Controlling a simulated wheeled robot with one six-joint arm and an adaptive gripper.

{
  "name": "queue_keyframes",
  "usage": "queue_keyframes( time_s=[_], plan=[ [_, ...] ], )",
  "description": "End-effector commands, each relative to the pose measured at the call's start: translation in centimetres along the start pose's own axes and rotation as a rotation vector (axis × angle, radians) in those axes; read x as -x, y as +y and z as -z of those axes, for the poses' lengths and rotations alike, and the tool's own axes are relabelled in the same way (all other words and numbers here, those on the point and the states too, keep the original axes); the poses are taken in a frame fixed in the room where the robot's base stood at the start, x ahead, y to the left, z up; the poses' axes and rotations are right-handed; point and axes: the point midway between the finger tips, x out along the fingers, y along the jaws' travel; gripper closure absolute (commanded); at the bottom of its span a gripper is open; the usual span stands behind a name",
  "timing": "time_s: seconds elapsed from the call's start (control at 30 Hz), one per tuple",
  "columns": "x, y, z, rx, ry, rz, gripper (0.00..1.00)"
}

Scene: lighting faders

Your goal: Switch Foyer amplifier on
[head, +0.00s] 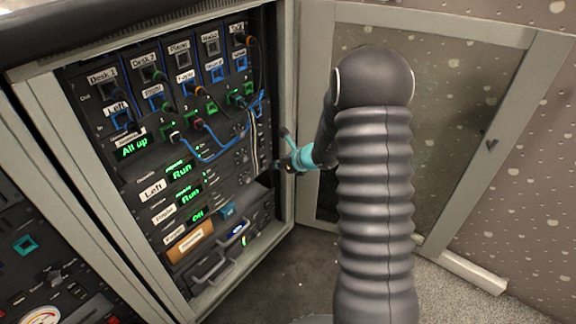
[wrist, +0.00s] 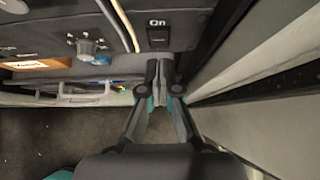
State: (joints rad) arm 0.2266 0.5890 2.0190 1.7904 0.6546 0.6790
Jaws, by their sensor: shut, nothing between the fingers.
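The rack's amplifier panel (head: 160,200) shows several green displays in the head view. The upper two read "Run" and the lowest display (head: 198,215) reads "Off"; the small label beside the lowest one is too blurred to read surely. In the wrist view a black switch (wrist: 159,38) sits under a label reading "On" on a dark panel. My gripper (wrist: 160,75) is shut and empty, its tips just below that switch in the picture; I cannot tell whether they touch the panel. In the head view my teal-jointed gripper (head: 282,164) is at the rack's right edge.
Patch cables (head: 215,150) loop across the upper rack. A knob (wrist: 88,45) and pale cables (wrist: 120,25) lie left of the switch. An open cabinet door (head: 430,100) stands to the right, behind my arm. Drawer handles (head: 212,272) protrude low on the rack.

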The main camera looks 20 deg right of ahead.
Motion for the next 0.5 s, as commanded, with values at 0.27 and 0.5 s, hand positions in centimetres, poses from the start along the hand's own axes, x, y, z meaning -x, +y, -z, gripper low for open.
queue_keyframes(
  time_s=[0.27, 0.5],
  plan=[
    [-1.4, 0.0, -1.5, -0.001, 0.0, 0.001, 1.0],
    [-1.5, 0.0, -1.5, -0.002, 0.001, 0.001, 1.0]
  ],
)
